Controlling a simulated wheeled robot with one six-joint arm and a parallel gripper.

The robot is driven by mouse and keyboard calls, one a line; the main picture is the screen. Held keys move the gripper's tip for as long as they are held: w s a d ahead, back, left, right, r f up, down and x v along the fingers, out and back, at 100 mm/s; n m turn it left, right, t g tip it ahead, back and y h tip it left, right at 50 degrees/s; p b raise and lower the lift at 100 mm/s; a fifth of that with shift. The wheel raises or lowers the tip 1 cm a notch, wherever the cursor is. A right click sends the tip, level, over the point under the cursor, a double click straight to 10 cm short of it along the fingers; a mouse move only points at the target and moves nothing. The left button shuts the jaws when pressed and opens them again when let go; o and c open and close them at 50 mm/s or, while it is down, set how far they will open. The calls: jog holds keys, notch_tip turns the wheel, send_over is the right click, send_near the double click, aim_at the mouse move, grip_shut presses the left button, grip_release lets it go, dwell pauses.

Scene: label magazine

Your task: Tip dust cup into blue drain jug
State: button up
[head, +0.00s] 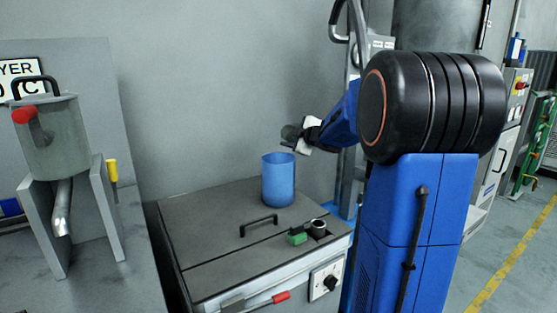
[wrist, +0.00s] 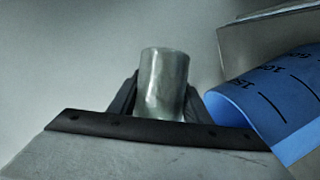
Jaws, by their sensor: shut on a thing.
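The blue drain jug (head: 278,181) stands upright on the grey cabinet top. In the wrist view its blue wall (wrist: 268,98) with dark scale marks shows at the right, slanted in the picture. My gripper (head: 300,137) is above the jug and slightly to its right in the head view. It is shut on the dust cup (head: 290,131), a small grey cup. In the wrist view the cup (wrist: 163,84) sits between the two dark fingers of my gripper (wrist: 160,104). The cup looks tilted relative to the jug. Its contents cannot be seen.
The cabinet top (head: 205,215) has a black handle (head: 258,225), a green block (head: 298,238) and a round dark fitting (head: 318,227). A red-tipped lever (head: 280,297) sticks out at the front. A grey hopper (head: 55,140) stands at the left. A wall rises behind.

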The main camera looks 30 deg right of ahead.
aim_at(286, 129)
jog(key=shift+f+n, duration=0.15)
jog(key=shift+n, duration=0.15)
dwell(0.5)
jog(key=shift+r+n+t+h, duration=0.4)
jog(key=shift+r+n+h, duration=0.1)
jog(key=shift+n, duration=0.2)
dwell(0.7)
jog(key=shift+s+a+r+n+t+p, duration=0.15)
jog(key=shift+a+r+n+t+p, duration=0.05)
jog(key=shift+a+n, duration=0.2)
jog(key=shift+s+a+r+n+t+p, duration=0.2)
jog(key=shift+a+n, duration=0.1)
jog(key=shift+a, duration=0.15)
dwell(0.5)
jog(key=shift+a+r+n+t+h+p, duration=0.1)
jog(key=shift+r+n+t+h+p, duration=0.1)
jog(key=shift+r+n+p, duration=0.25)
jog(key=shift+a+r+n+t+h+p, duration=0.1)
jog(key=shift+n+t+p, duration=0.15)
jog(key=shift+n, duration=0.3)
dwell(0.9)
jog(key=shift+s+a+r+n+t+p, duration=0.1)
jog(key=shift+a+r+n+t+p, duration=0.2)
jog(key=shift+n, duration=0.5)
jog(key=shift+s+a+r+n+t+p, duration=0.1)
jog(key=shift+a+r+n+t+p, duration=0.25)
jog(key=shift+n, duration=0.45)
dwell(1.0)
